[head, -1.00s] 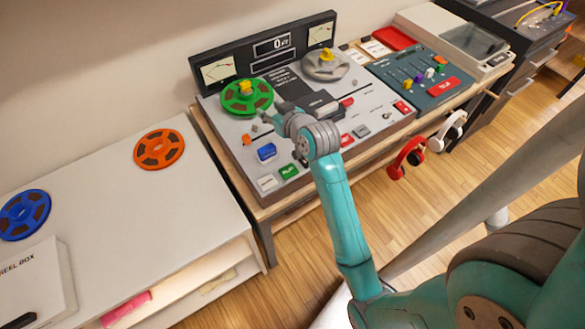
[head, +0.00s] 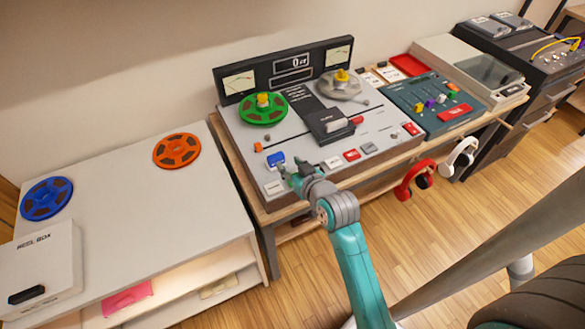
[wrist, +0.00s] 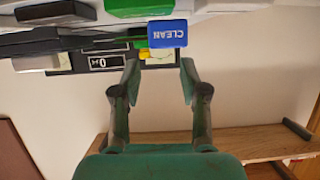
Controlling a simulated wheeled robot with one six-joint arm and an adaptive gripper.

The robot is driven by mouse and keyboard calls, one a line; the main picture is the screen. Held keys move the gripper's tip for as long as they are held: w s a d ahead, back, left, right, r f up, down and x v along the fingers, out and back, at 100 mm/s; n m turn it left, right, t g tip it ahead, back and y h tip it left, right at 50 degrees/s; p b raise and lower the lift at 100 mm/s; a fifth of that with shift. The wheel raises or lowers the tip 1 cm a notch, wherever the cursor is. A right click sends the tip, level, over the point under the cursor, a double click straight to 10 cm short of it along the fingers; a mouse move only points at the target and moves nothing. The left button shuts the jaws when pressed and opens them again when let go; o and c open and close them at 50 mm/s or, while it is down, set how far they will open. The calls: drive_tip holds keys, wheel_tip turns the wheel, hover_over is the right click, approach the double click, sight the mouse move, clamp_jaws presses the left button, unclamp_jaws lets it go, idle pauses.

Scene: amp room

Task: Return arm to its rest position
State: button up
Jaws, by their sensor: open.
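My arm reaches up from the bottom of the head view to the front edge of the grey tape deck (head: 300,135). My gripper (head: 288,174) is in front of the deck, close to its front-left buttons. In the wrist view my gripper (wrist: 160,78) has its two fingers apart with nothing between them. The blue CLEAN button (wrist: 167,33) shows beyond the fingertips, and the picture is upside down. The same blue button (head: 276,159) is just left of the gripper in the head view. The gripper partly hides the deck's front edge.
A green reel (head: 263,109) and a grey reel (head: 340,85) sit on the deck. A blue reel (head: 46,198) and an orange reel (head: 177,150) lie on the white shelf unit (head: 140,220). Red headphones (head: 414,180) hang at the bench front. Open wooden floor lies in front.

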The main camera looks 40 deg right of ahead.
idle(0.6)
drive_tip(key=s+a+f+y, duration=0.1)
drive_tip(key=s+a+f, duration=0.2)
drive_tip(key=s+a, duration=0.4)
drive_tip(key=s+a+f, duration=0.3)
drive_tip(key=s+a, duration=0.1)
drive_tip(key=s, duration=0.5)
drive_tip(key=s+a+r+n+y, duration=0.1)
drive_tip(key=s+a+r, duration=0.2)
drive_tip(key=s, duration=0.6)
drive_tip(key=s+a+r+n+t+y, duration=0.1)
drive_tip(key=s+a+r+n, duration=0.1)
drive_tip(key=s, duration=0.8)
drive_tip(key=shift+s+a+r+t+y, duration=0.25)
drive_tip(key=shift+a+r+t+y, duration=0.05)
drive_tip(key=shift+a+r, duration=0.55)
